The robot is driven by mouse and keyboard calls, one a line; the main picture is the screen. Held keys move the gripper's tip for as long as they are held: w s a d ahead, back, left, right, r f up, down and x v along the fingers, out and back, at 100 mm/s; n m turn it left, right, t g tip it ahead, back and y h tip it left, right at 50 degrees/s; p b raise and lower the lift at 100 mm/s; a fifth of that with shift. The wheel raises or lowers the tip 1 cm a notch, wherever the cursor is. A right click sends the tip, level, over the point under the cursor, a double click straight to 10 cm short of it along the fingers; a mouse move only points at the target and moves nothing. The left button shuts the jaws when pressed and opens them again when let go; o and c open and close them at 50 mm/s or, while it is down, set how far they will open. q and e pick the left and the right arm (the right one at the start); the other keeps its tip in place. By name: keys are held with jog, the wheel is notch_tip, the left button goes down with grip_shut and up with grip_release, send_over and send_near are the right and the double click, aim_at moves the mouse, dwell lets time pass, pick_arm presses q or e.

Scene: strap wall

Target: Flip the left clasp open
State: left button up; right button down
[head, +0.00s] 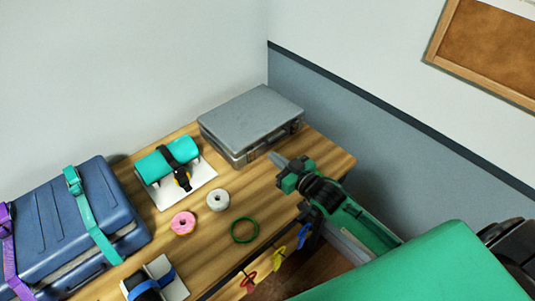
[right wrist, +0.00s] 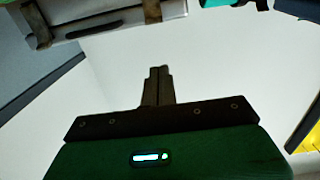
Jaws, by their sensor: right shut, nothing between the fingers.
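The grey metal case (head: 250,112) lies shut on the wooden table, its front side turned toward my right arm. The left clasp (head: 238,157) is small in the head view, at the left end of that front. In the right wrist view, the clasp (right wrist: 152,10) shows as a brownish tab at the top, and it looks down against the case. My right gripper (head: 274,158) is shut and empty, in front of the case. Its closed fingers (right wrist: 158,72) point toward the case and appear apart from the clasp. My left gripper is out of view.
A dark handle (right wrist: 93,29) sits on the case front. A teal roll (head: 168,160) with a black strap, a pink ring (head: 183,223), a white ring (head: 217,200) and a green ring (head: 245,230) lie left of my right gripper. A blue suitcase (head: 55,235) stands far left.

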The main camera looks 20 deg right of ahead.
jog(key=shift+s+d, duration=0.2)
jog(key=shift+s, duration=0.4)
